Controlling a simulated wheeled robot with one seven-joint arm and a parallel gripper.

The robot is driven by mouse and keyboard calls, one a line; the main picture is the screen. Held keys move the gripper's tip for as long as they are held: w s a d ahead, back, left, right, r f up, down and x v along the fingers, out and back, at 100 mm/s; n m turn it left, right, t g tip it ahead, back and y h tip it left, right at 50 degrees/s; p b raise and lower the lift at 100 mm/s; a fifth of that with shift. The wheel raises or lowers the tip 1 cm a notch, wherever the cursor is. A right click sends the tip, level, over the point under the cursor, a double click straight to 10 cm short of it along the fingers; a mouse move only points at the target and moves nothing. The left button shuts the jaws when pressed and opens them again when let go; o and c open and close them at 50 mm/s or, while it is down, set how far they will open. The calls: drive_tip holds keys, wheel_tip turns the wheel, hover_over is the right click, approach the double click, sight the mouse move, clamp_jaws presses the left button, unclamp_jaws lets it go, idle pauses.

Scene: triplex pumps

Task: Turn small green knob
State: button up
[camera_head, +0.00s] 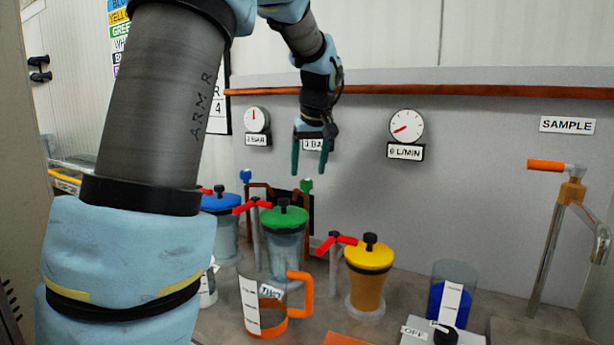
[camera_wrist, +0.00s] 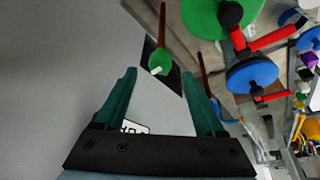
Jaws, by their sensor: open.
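The small green knob (camera_head: 307,185) tops a thin pipe behind the pumps, near the grey back panel, in the head view. It also shows in the wrist view (camera_wrist: 160,62), a round green cap with a pale mark, in the gap between the fingertips as seen from there. My gripper (camera_head: 309,170) is open and empty, its dark green fingers pointing down above the knob. In the wrist view my gripper (camera_wrist: 159,74) shows both fingers apart, to either side of the knob. Neither finger visibly touches it, and the remaining distance is hard to tell.
A large green-lidded pump (camera_head: 284,217) stands in front, with blue-lidded (camera_head: 217,200) and yellow-lidded (camera_head: 369,255) pumps beside it. A small blue knob (camera_head: 245,176) is left of the green one. Gauges (camera_head: 407,126) and a copper pipe (camera_head: 450,90) line the panel.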

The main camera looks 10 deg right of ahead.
sight(306, 181)
drive_tip(key=shift+x, duration=1.8)
clamp_jaws()
